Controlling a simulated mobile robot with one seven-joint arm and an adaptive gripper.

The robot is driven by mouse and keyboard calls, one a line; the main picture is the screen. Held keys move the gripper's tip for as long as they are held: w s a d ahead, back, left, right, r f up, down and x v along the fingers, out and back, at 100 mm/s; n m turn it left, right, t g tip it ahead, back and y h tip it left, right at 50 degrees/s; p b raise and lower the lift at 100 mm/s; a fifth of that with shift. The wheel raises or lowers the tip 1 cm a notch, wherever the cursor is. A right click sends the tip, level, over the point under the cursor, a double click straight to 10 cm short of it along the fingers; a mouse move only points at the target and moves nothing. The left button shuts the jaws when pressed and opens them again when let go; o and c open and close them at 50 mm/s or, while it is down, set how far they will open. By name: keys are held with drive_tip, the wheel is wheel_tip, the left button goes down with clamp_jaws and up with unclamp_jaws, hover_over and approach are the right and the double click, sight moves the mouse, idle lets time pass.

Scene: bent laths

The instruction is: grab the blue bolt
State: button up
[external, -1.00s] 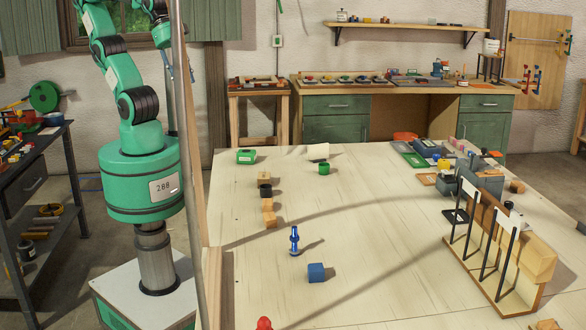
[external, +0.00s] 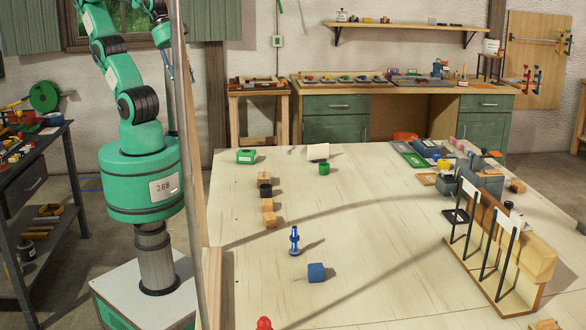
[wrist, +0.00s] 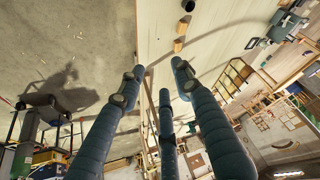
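The blue bolt (external: 294,240) stands upright on the pale wooden table (external: 370,210), left of its middle in the external view. I cannot make it out in the wrist view. My gripper (wrist: 157,70) shows in the wrist view with dark blue-grey fingers spread apart and nothing between them. Nothing touches the bolt.
A blue block (external: 316,272) lies just in front of the bolt. Wooden blocks (external: 268,212) and a green cup (external: 324,168) stand farther back. A wooden rack (external: 495,245) stands at the right. A grey pole (external: 190,150) rises beside my arm. Mid-table is clear.

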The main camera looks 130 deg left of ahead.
drive_tip(key=shift+o, duration=0.8)
drive_tip(key=w+d+r+m+g+p, duration=0.2)
drive_tip(key=w+m+p, duration=0.15)
drive_tip(key=w, duration=1.25)
drive_tip(key=w+d+r+m+g+p, duration=0.15)
drive_tip(key=w+p, duration=0.35)
drive_tip(key=w, duration=1)
drive_tip(key=w+d+f+m+g+p, duration=0.1)
drive_tip(key=w+d+f+m+p, duration=0.1)
drive_tip(key=w+f, duration=0.9)
drive_tip(key=w+d+f+m+g+p, duration=0.1)
drive_tip(key=w+f+m+p, duration=0.3)
drive_tip(key=w+f, duration=0.6)
wheel_tip(320, 180, down, 4)
drive_tip(key=shift+w+d+r+p, duration=0.1)
drive_tip(key=shift+w+d+p, duration=0.25)
drive_tip(key=shift+d+p, duration=0.4)
drive_tip(key=shift+a, duration=0.1)
